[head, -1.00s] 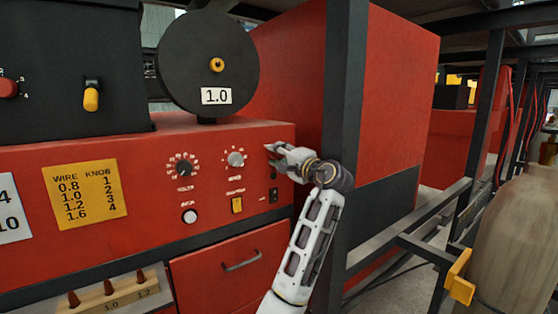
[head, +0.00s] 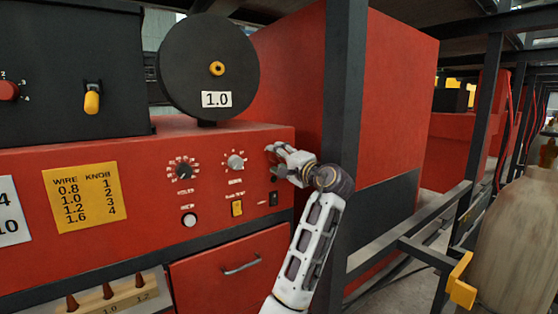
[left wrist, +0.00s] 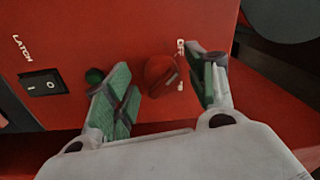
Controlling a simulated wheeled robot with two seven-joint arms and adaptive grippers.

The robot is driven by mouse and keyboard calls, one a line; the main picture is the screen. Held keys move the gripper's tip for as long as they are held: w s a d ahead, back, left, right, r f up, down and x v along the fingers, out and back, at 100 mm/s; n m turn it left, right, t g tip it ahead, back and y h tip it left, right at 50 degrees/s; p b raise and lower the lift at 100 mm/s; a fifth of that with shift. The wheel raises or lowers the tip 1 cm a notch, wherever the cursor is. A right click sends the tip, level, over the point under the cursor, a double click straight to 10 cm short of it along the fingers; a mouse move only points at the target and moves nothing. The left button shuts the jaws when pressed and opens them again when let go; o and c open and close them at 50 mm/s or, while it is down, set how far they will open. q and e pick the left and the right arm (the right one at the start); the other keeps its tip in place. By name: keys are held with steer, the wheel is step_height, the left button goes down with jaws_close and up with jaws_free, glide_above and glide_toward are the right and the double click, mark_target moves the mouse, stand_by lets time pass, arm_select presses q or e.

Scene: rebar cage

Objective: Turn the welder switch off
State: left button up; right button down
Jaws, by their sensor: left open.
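The welder's red front panel (head: 140,190) fills the left of the head view. My left gripper (head: 272,159) is at the panel's upper right, close to its face. In the left wrist view, a red rotary switch (left wrist: 161,75) stands between the two green-padded fingers of the left gripper (left wrist: 162,90), which are open around it. An "OFF" label is printed beside the switch. I cannot tell whether either finger touches it. In the head view the gripper hides this switch. My right gripper is not in view.
A black rocker switch marked "LATCH" (left wrist: 44,84) and a dark green button (left wrist: 94,75) sit beside the red switch. Two dials, a yellow switch (head: 237,208) and a white button (head: 189,220) lie left of my gripper. A dark frame post (head: 343,120) stands close right of my wrist.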

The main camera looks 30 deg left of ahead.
arm_select(q)
steer(key=v, duration=1.2)
steer(key=shift+f, duration=0.15)
stand_by(0.5)
